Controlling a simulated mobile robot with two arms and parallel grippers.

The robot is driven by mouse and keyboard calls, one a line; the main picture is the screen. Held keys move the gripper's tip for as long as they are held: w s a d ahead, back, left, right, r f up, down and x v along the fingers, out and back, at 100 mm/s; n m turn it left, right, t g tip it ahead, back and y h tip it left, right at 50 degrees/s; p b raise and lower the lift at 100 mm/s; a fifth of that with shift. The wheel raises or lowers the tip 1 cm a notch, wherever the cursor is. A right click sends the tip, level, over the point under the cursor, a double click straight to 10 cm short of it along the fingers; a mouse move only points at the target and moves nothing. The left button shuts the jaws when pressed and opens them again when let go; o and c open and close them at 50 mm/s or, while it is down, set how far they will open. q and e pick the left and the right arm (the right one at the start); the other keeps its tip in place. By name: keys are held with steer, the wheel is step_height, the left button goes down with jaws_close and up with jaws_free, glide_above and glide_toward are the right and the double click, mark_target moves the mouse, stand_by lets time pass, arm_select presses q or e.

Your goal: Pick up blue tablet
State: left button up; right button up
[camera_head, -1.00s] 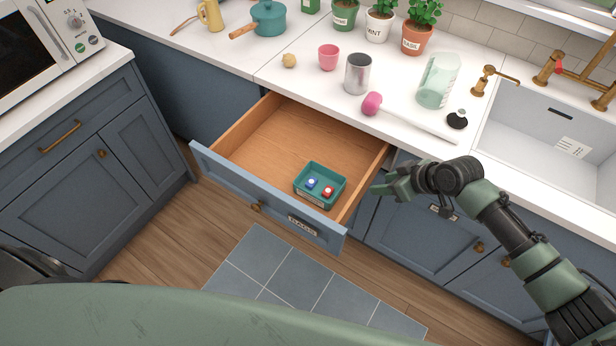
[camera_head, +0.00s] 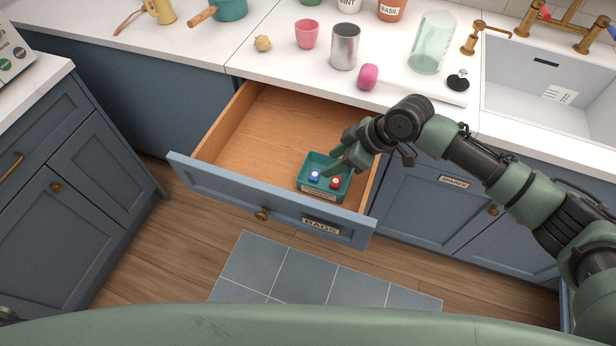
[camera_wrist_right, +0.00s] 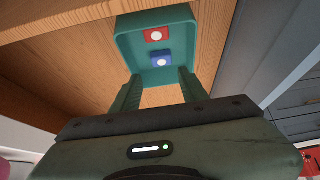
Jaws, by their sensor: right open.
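The blue tablet (camera_head: 314,176), a small blue block with a pale round top, lies in a teal tray (camera_head: 308,193) inside the open drawer. A red tablet (camera_head: 335,183) lies beside it to the right. My right gripper (camera_head: 335,168) is open over the tray's right side, above the tablets. In the right wrist view the blue tablet (camera_wrist_right: 162,60) shows just beyond and between the two fingers (camera_wrist_right: 160,88), apart from them, with the red tablet (camera_wrist_right: 157,35) farther off. Nothing is between the fingers. My left gripper is not in view.
The drawer front (camera_head: 265,205), labelled "BAGS", stands pulled out over the floor. Its left part is empty. On the counter are a pink cup (camera_head: 306,34), a metal can (camera_head: 344,46), a glass jar (camera_head: 432,42) and a sink (camera_head: 540,75).

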mark_target(316, 175)
steer(key=x, duration=0.3)
steer(key=p+x, duration=0.1)
steer(key=x, duration=0.3)
steer(key=shift+s+d+f, duration=0.1)
steer(key=shift+s+f, duration=0.1)
steer(key=shift+s, duration=0.05)
jaws_close()
